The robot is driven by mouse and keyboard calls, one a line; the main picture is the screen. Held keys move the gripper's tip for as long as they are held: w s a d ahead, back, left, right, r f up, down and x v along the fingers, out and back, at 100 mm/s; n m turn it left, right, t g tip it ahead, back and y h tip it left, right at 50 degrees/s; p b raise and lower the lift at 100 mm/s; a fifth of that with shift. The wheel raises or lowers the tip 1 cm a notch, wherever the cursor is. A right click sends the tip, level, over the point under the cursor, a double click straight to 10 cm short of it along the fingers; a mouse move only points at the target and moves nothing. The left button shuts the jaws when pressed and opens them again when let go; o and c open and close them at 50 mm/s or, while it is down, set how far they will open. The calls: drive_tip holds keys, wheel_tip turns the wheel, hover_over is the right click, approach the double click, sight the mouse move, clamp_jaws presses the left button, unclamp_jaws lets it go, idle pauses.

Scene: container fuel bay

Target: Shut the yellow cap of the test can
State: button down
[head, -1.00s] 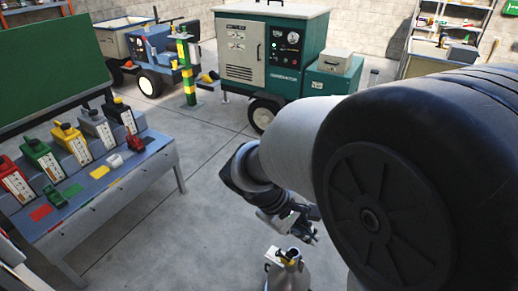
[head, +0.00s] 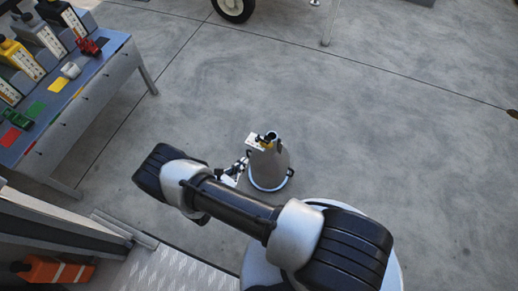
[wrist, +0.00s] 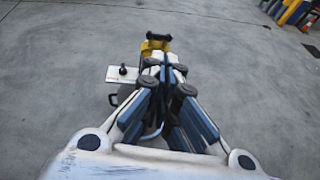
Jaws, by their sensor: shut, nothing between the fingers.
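The test can (head: 268,170) is a grey, tapered can standing upright on the concrete floor. Its yellow cap (head: 265,146) sits at the can's top beside a dark ring-like mouth; I cannot tell its exact angle. The cap (wrist: 154,46) shows in the wrist view just beyond my fingertips, with a black part on it. My gripper (head: 243,165) is at the left side of the can, near its upper part. In the wrist view my gripper (wrist: 172,70) is shut and empty, and its fingers hide most of the can. I cannot tell whether they touch the cap.
A white plate (wrist: 108,74) with a black knob sticks out left of the can's top. A metal step (head: 165,270) and an orange box (head: 58,271) are at lower left. Floor right of the can is clear.

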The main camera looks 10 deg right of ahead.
drive_tip(key=w+d+f+n+b, duration=0.1)
drive_tip(key=w+d+f+b, duration=0.3)
drive_tip(key=w+d+f, duration=0.2)
drive_tip(key=w+d, duration=0.2)
drive_tip(key=d, duration=0.1)
drive_tip(key=shift+w+d+f+t+y, duration=0.15)
drive_tip(key=shift+w+f+t+y, duration=0.05)
drive_tip(key=shift+w+t+y, duration=0.1)
drive_tip(key=shift+r, duration=0.1)
drive_tip(key=shift+w+d+r+g+y+p, duration=0.3)
drive_tip(key=shift+g+y+p, duration=0.3)
drive_tip(key=shift+p, duration=0.6)
